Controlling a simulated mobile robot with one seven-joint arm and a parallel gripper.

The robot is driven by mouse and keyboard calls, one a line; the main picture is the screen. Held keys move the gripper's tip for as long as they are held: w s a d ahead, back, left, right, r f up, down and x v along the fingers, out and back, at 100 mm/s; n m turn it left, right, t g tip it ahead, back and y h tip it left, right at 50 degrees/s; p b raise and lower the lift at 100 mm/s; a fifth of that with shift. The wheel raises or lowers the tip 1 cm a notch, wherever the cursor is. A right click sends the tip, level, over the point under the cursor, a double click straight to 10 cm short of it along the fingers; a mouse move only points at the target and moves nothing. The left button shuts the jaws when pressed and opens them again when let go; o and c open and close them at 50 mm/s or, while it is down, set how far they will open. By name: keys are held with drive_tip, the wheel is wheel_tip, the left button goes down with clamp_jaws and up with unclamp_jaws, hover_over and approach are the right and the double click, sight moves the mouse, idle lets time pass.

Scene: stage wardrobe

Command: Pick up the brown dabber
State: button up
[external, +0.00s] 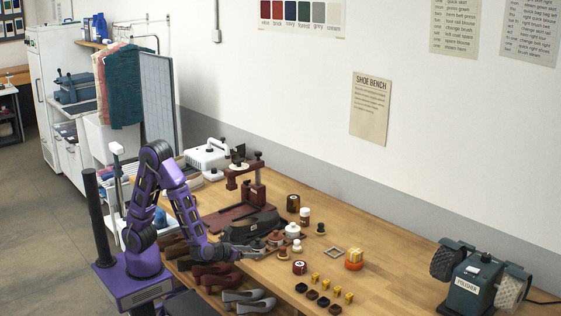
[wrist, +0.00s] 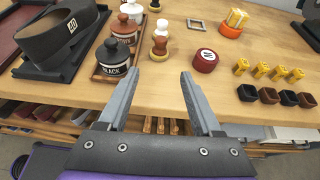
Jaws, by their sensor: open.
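A small knobbed dabber with a brown-tan body (wrist: 159,47) stands on the table just right of the bottle tray. A paler-topped dabber (wrist: 162,27) stands right behind it. Both are small in the external view, where the near one (external: 282,254) is just beyond my gripper (external: 262,252). In the wrist view my gripper (wrist: 160,78) is open and empty. Its fingers point towards the dabbers, with the near dabber roughly in line with the gap and beyond the fingertips.
Left of the dabbers, a wooden tray (wrist: 101,76) holds bottles, including one marked BLACK (wrist: 112,62). A round red tin (wrist: 206,61) stands to the right. Several yellow blocks (wrist: 262,70) and small dark dishes (wrist: 268,95) stand farther right. Bare wood lies between the tin and the front edge.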

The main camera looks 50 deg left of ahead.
sight(281, 250)
drive_tip(key=b+x, duration=0.1)
drive_tip(key=x, duration=1)
drive_tip(key=shift+w+a+b, duration=0.1)
drive_tip(key=shift+w+b, duration=0.25)
drive_tip(key=shift+b, duration=0.05)
drive_tip(key=shift+r+b+x, duration=0.15)
drive_tip(key=shift+x, duration=1.2)
drive_tip(key=shift+r+b+x, duration=0.1)
drive_tip(key=shift+b+x, duration=0.05)
drive_tip(key=shift+x, duration=1.25)
drive_tip(key=shift+w, duration=0.15)
clamp_jaws()
